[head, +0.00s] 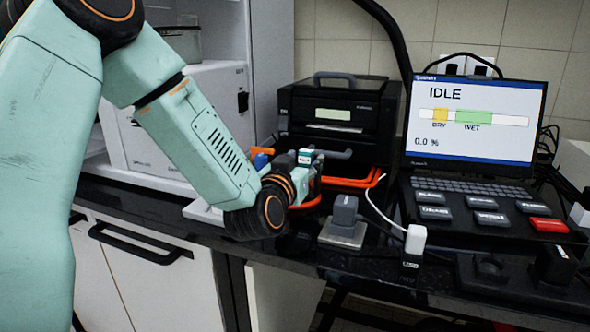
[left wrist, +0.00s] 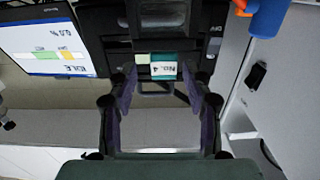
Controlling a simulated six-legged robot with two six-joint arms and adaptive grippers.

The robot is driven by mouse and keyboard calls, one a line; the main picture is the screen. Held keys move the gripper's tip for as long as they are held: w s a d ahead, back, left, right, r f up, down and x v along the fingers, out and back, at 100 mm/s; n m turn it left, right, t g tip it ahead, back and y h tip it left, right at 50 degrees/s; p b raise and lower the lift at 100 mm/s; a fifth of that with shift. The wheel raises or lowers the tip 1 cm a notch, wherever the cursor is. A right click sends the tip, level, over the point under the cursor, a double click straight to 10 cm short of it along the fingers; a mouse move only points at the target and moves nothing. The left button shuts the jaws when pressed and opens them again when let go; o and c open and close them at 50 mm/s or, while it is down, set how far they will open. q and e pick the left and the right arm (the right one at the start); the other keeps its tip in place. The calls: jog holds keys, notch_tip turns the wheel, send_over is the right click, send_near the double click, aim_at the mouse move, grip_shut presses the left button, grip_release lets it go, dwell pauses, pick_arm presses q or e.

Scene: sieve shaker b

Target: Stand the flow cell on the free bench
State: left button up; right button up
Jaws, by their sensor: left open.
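My left gripper (left wrist: 163,88) is open in the left wrist view, its two dark fingers spread apart. A small block with a teal and white label reading "No. 4" (left wrist: 162,69) shows between its fingertips, and I cannot tell whether they touch it. In the head view, my left gripper (head: 310,165) is partly hidden by its own wrist, and a small teal and white block (head: 305,157) shows at it. I cannot tell for sure that this block is the flow cell. My right gripper is in neither view.
A black printer-like machine (head: 337,108) stands behind my gripper, with orange-red rails in front. A grey block (head: 345,212) on a pale base and a white cabled plug (head: 415,240) stand to the right. A monitor (head: 476,120) reads IDLE above a keypad console (head: 490,212).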

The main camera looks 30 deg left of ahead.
pick_arm(q)
jog(key=p+v, duration=0.9)
jog(key=v, duration=0.2)
dwell(0.3)
jog(key=shift+a, duration=0.1)
jog(key=shift+f, duration=0.1)
dwell(0.5)
